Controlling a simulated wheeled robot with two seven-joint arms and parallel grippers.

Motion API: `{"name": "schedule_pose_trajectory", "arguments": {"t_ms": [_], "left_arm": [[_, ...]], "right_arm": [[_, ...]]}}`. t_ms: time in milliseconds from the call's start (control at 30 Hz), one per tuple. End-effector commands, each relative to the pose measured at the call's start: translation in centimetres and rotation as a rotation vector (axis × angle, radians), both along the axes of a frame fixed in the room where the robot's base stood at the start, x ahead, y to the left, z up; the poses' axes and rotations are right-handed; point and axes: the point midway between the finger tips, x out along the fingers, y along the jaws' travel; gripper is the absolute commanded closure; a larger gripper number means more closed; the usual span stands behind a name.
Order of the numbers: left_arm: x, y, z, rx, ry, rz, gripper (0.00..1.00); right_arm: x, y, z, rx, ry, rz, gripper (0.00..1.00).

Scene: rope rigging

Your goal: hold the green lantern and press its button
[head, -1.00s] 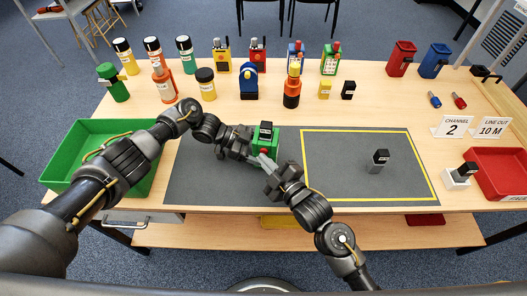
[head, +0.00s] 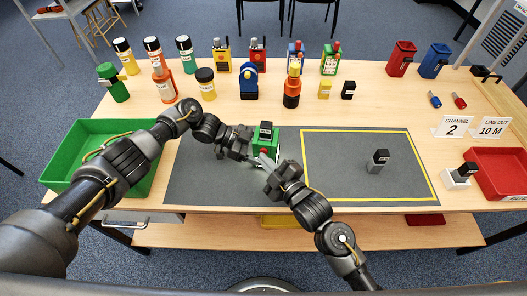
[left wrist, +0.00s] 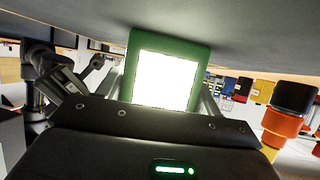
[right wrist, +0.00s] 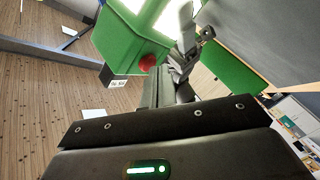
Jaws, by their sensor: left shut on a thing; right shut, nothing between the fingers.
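The green lantern (head: 275,143) is held above the grey mat, with a black labelled top. My left gripper (head: 251,145) is shut on it from the left. In the left wrist view the lantern (left wrist: 202,50) shows a bright white square face between the fingers. My right gripper (head: 262,161) is shut and empty, its tips close to the lantern's near side. In the right wrist view the red button (right wrist: 147,62) stands out from the lantern's green side (right wrist: 118,38), just beside my right fingers. I cannot tell whether they touch it.
A grey mat (head: 210,185) lies under the arms, with a yellow-outlined area on its right holding a small grey-black block (head: 378,161). A green tray (head: 70,150) is at left and a red tray (head: 497,172) at right. Bottles and radios stand along the back.

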Motion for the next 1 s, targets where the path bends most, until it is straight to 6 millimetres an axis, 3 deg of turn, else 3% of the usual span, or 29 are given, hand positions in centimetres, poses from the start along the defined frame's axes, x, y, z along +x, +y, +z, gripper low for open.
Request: {"name": "schedule_pose_trajectory", "arguments": {"t_ms": [200, 567, 1000], "left_arm": [[0.0, 0.0, 0.0, 0.0, 0.0, 0.0, 0.62], [0.0, 0.0, 0.0, 0.0, 0.0, 0.0, 0.62], [0.0, 0.0, 0.0, 0.0, 0.0, 0.0, 0.62]], "right_arm": [[-1.1, 0.2, 0.0, -0.001, 0.0, 0.001, 1.0], [-1.3, 0.2, 0.0, 0.0, 0.001, 0.001, 1.0], [-5.2, 0.8, 0.0, 0.0, 0.001, 0.001, 1.0]]}}
